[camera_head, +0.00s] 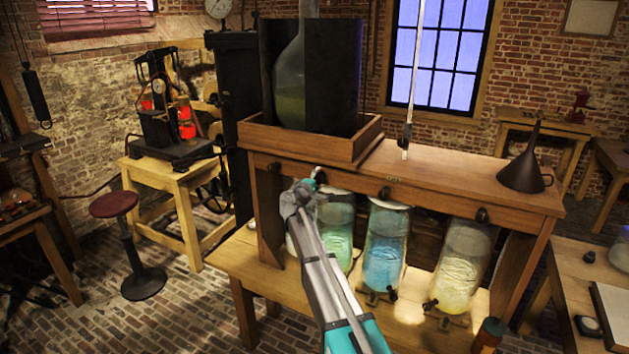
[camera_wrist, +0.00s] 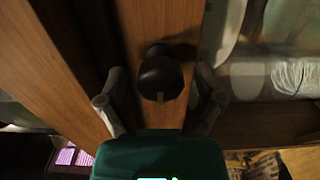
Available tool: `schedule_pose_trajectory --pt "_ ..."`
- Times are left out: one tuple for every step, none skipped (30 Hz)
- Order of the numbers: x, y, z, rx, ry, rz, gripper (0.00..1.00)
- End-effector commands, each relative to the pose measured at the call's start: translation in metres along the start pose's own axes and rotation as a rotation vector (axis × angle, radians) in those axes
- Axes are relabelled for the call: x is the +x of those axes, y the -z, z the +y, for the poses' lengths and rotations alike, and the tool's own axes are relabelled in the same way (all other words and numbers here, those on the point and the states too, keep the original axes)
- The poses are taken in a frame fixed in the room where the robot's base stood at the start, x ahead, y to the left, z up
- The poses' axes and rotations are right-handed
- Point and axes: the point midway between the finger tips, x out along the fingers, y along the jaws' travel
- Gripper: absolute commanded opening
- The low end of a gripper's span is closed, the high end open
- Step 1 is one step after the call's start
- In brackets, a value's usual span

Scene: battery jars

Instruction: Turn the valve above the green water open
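The jar of green water (camera_head: 338,240) stands under the wooden shelf, partly hidden by my arm. A dark round valve knob (camera_head: 320,176) sits on the shelf's front board just above it. My gripper (camera_head: 301,193) is at that board, just left of and below the knob in the head view. In the wrist view, the dark knob (camera_wrist: 161,72) lies between the two grey fingers of my gripper (camera_wrist: 160,92). The fingers are apart, with gaps on both sides of the knob. A small pale mark shows at the knob's lower edge.
A blue-water jar (camera_head: 385,250) and a yellowish-water jar (camera_head: 461,268) stand to the right, with similar knobs (camera_head: 385,192) and (camera_head: 482,215) on the board. A wooden tray (camera_head: 290,145) and a dark funnel (camera_head: 525,165) stand on top.

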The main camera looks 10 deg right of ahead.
Motion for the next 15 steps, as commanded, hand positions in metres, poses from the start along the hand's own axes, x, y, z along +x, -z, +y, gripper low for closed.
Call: schedule_pose_trajectory --pt "-0.0003 -0.0003 -0.0001 0.001 0.000 0.000 0.88" --pt "-0.0003 -0.0003 -0.0002 0.001 0.000 -0.001 0.88" --pt "-0.0004 -0.0004 -0.0002 0.001 0.001 -0.001 0.88" --pt "-0.0004 -0.0005 -0.0003 0.001 0.001 -0.001 0.88" --pt "-0.0005 -0.0005 -0.0003 0.001 0.001 -0.001 0.88" --pt "-0.0005 -0.0005 -0.0003 0.001 0.001 -0.001 0.88" --pt "-0.0006 -0.0006 -0.0003 0.001 0.001 -0.001 0.88" --pt "-0.0007 -0.0006 -0.0004 0.001 0.001 -0.001 0.88" --pt "-0.0011 -0.0007 -0.0004 0.001 0.001 -0.001 0.88" --pt "-0.0016 -0.0007 -0.0004 0.001 0.001 -0.001 0.88" --pt "-0.0023 -0.0008 -0.0004 0.001 0.001 -0.001 0.88" --pt "-0.0036 -0.0009 -0.0004 0.002 0.001 -0.001 0.88" --pt "-0.0050 -0.0009 -0.0004 0.001 0.001 -0.001 0.88" --pt "-0.0067 -0.0009 -0.0004 0.002 0.001 -0.001 0.88" --pt "-0.0094 -0.0009 -0.0004 0.002 0.001 -0.001 0.88"
